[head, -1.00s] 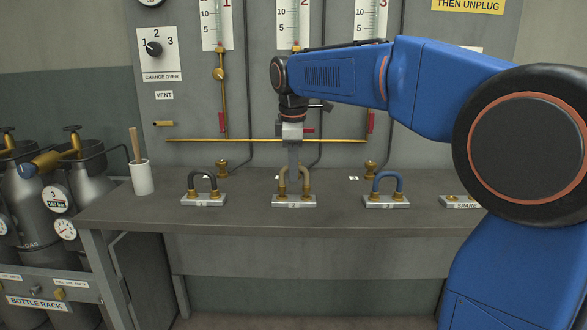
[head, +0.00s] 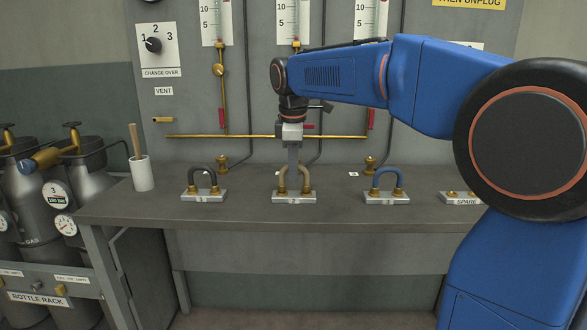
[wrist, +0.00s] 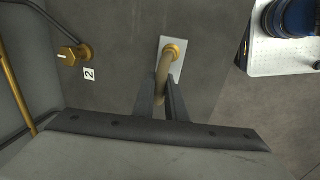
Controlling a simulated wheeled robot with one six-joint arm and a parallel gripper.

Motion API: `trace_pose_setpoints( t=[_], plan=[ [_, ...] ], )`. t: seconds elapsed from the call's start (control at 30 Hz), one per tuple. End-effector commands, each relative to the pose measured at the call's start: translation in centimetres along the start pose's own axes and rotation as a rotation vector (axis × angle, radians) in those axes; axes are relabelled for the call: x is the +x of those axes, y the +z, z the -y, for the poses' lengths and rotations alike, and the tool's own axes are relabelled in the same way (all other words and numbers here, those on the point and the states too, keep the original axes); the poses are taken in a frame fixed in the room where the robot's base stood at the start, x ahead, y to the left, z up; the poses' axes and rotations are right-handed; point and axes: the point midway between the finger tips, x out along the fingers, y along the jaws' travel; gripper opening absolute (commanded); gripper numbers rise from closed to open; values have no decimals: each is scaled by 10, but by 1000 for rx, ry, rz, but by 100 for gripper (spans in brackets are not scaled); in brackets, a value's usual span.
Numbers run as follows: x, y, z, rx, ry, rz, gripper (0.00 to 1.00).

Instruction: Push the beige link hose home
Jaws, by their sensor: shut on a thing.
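The beige link hose (head: 307,176) is an upright arch over the middle block (head: 294,198), marked 2. Its two ends meet the brass fittings on that block; how deep they sit I cannot tell. My gripper (head: 293,170) points down from above and is shut on the beige hose near the top of its arch. In the wrist view the hose (wrist: 163,72) runs between the two dark fingers (wrist: 164,100) to a brass fitting (wrist: 172,51) on the light block. The other fitting is hidden in the wrist view.
A black hose (head: 203,173) on block 1 stands to the left. A blue hose (head: 387,175) on block 3 and the SPARE block (head: 462,198) stand to the right. A white cup (head: 142,174) is at the bench's left. Brass pipework (head: 265,137) runs behind.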

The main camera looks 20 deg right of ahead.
Motion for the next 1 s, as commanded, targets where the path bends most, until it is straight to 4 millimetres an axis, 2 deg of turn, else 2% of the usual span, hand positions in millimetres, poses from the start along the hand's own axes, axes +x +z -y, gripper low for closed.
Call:
trace_pose_setpoints(
  t=[0.37, 0.4, 0.47, 0.5, 0.83, 1.0],
  plan=[
    [5, 0, 1, 0, 0, 0, 0],
    [5, 0, 1, 0, 0, 0, 16],
    [5, 0, 1, 0, 0, 0, 31],
    [5, 0, 1, 0, 0, 0, 34],
    [2, 0, 1, 0, 0, 0, 34],
    [-16, 0, 0, 0, 2, -1, 34]
  ],
)
